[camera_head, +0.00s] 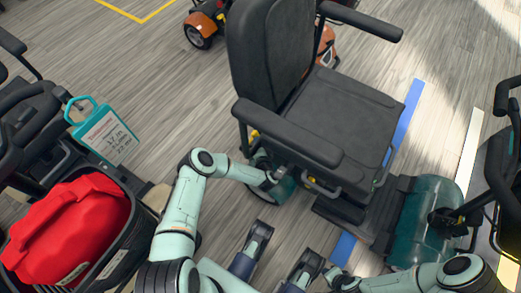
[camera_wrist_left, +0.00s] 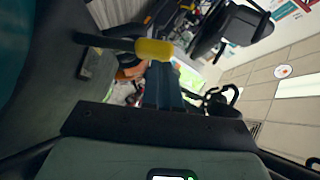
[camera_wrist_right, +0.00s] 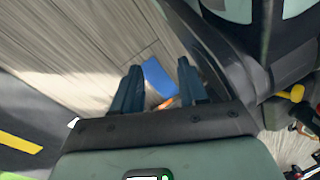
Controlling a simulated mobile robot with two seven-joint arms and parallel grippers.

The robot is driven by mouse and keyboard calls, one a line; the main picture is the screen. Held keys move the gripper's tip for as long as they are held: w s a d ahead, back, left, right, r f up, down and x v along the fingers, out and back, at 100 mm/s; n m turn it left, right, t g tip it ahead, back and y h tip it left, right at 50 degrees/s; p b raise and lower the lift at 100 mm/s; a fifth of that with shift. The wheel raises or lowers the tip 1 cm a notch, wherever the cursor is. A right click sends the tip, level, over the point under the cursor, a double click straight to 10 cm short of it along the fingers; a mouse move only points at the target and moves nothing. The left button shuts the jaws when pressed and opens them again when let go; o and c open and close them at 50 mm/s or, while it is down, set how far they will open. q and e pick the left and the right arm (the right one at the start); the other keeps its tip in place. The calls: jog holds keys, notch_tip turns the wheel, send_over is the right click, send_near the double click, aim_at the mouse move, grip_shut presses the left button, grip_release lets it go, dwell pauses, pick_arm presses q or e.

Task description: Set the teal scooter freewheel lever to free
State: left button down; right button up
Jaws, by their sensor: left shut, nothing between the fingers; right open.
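The teal scooter (camera_head: 426,222) stands in the middle, with a black seat (camera_head: 345,115) and its teal rear body partly hidden by my left arm. My left gripper (camera_head: 276,177) is low beside the rear body, below the near armrest. In the left wrist view, a lever with a yellow grip (camera_wrist_left: 154,49) on a dark stem lies across, just past the tips of my left gripper (camera_wrist_left: 162,70). The fingers are shut and empty; I cannot tell if they touch the grip. My right gripper (camera_wrist_right: 158,82) is open and empty, above the floor.
A dark scooter with a red bag (camera_head: 65,225) in its basket and a teal-framed tag (camera_head: 103,132) stands at left. An orange scooter (camera_head: 204,24) is behind. Another dark scooter (camera_head: 505,170) is at right. Blue floor tape (camera_head: 408,115) runs by the teal scooter.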

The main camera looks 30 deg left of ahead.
aim_at(252, 136)
pick_arm(q)
jog(key=shift+w+a+f, duration=0.1)
jog(key=shift+w+a, duration=0.25)
pick_arm(e)
jog(key=shift+s+d+f, duration=0.1)
jog(key=shift+s+f, duration=0.2)
jog(key=shift+s, duration=0.2)
jog(key=shift+w, duration=0.1)
